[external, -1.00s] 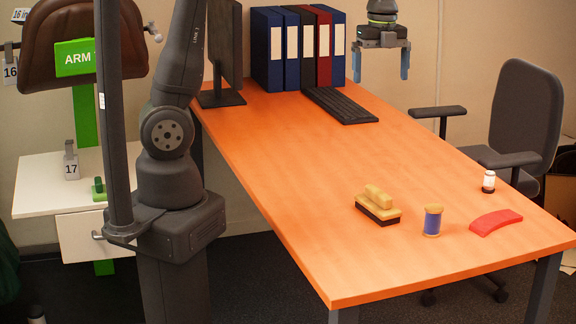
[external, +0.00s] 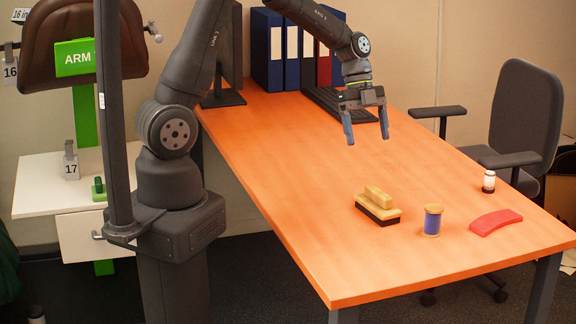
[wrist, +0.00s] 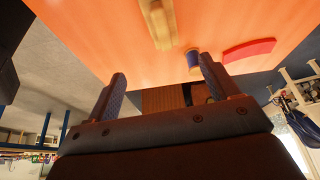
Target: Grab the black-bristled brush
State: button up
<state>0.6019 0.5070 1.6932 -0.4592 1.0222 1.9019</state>
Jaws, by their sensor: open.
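The black-bristled brush (external: 378,205) lies on the orange table, its wooden back and handle up and its dark bristles down. It also shows in the wrist view (wrist: 158,24) at the top centre, where its bristles are hard to make out. My gripper (external: 367,140) is open and empty. It hangs above the table, behind and higher than the brush in the external view, apart from it. In the wrist view its two fingers (wrist: 162,78) are spread wide with nothing between them touching.
A blue thread spool (external: 432,220) stands just right of the brush. A keyboard (external: 340,105), binders (external: 290,50) and a monitor stand at the back. The table's middle is clear.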

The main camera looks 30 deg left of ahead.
send_near(380, 202)
jog(key=f, duration=0.5)
jog(key=shift+w+d+f, duration=0.15)
jog(key=shift+w, duration=0.2)
jog(key=shift+w+x, duration=0.15)
jog(key=shift+x, duration=1.15)
jog(key=shift+w+x, duration=0.1)
jog(key=shift+x, duration=1.2)
jog(key=shift+w+d+f, duration=0.1)
jog(key=shift+f, duration=0.1)
jog(key=c, duration=1.1)
jog(key=shift+c, duration=0.2)
